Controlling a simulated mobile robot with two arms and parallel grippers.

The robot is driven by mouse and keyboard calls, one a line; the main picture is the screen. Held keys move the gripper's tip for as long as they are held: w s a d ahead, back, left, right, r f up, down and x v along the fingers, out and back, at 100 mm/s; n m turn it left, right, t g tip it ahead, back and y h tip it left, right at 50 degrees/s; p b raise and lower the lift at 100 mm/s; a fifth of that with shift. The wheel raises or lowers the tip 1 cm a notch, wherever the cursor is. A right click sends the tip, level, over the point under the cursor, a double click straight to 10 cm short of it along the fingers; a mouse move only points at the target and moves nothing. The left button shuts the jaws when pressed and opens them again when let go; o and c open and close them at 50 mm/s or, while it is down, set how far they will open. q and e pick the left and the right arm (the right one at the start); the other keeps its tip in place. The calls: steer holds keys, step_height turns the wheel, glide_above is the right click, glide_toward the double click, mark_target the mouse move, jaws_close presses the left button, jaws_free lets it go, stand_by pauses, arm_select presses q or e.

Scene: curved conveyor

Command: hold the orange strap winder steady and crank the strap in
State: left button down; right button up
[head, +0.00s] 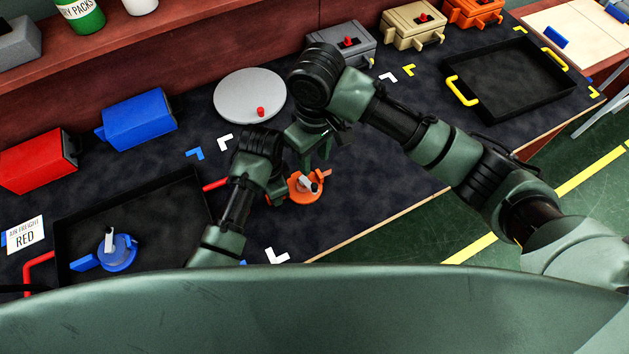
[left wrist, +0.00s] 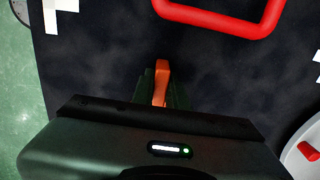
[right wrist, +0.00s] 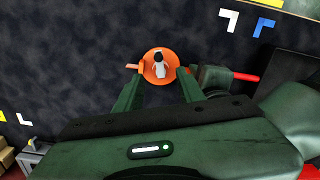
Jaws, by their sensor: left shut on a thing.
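The orange strap winder (head: 298,194) lies on the dark mat, with a grey crank knob (head: 311,186) on its round body and a short orange tab on its far right side. My left gripper (left wrist: 160,88) is shut on the winder's orange handle (left wrist: 162,68); its fingers are mostly hidden by its wrist in the head view. My right gripper (head: 318,160) points down over the winder. In the right wrist view its fingers (right wrist: 158,82) are apart, either side of the winder (right wrist: 148,75) and the crank knob (right wrist: 160,66); I see no contact with the knob.
A black tray (head: 65,225) with red handles, holding a blue winder (head: 118,258), stands left. A grey disc (head: 230,98) with a red knob lies behind my arms. Another black tray (head: 480,110) with yellow handles stands at the back right. The mat right of the winder is clear.

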mark_target(314, 185)
steer(key=shift+n, duration=0.6)
step_height(314, 185, down, 12)
steer(key=shift+c, duration=0.3)
jaws_close()
